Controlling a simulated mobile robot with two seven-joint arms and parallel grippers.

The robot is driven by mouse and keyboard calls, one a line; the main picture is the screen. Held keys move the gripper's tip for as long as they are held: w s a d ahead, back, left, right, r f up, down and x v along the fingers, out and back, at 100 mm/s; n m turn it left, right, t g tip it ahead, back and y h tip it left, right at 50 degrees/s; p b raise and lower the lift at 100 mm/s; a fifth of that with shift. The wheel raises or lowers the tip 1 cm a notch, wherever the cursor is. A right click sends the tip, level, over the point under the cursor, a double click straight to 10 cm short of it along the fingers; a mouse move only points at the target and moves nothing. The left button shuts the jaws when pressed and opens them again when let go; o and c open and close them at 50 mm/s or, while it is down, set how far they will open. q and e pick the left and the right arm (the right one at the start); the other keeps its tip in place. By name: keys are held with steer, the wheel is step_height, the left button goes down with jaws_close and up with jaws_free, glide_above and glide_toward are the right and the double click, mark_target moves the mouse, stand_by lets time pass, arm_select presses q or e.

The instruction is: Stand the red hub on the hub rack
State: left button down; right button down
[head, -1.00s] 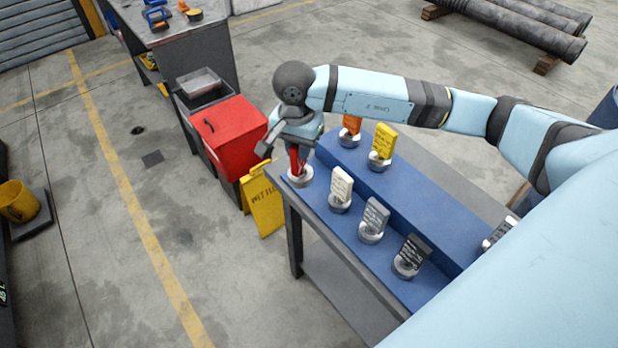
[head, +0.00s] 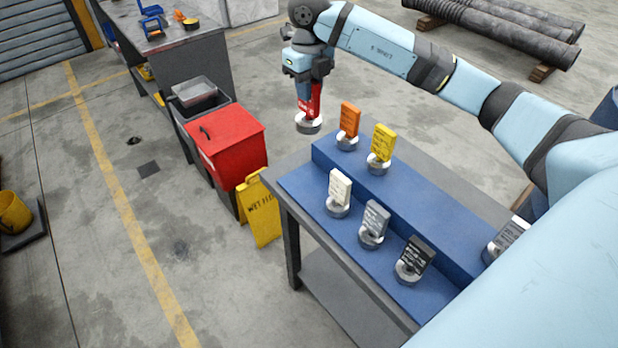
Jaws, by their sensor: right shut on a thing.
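The red hub (head: 315,104) is a red block on a round grey base. My right gripper (head: 308,88) is shut on its upper part and holds it upright in the air, beyond the far left end of the hub rack, with its base clear of the surfaces. The hub rack (head: 400,197) is blue and has two steps. An orange hub (head: 349,118) and a yellow hub (head: 384,142) stand on its upper step. A white hub (head: 340,187), a grey hub (head: 376,218) and a black hub (head: 415,254) stand on the lower step. My left gripper is out of view.
The rack sits on a grey table (head: 290,207). Another dark hub (head: 505,239) stands at the right, partly hidden by my arm. A red-lidded box (head: 228,148) and a yellow wet-floor sign (head: 262,208) stand left of the table. The lower step's left end is bare.

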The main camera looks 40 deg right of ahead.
mark_target(309, 119)
step_height(309, 119, down, 20)
steer(key=p, duration=0.2)
steer(key=shift+r+p, duration=0.25)
steer(key=shift+p, duration=0.05)
steer(key=shift+f, duration=0.15)
steer(key=c, duration=1)
jaws_free()
steer(key=shift+c, duration=0.2)
steer(key=shift+s, duration=0.1)
step_height(309, 119, up, 12)
steer(key=shift+r+b, duration=0.15)
steer(key=shift+b, duration=0.95)
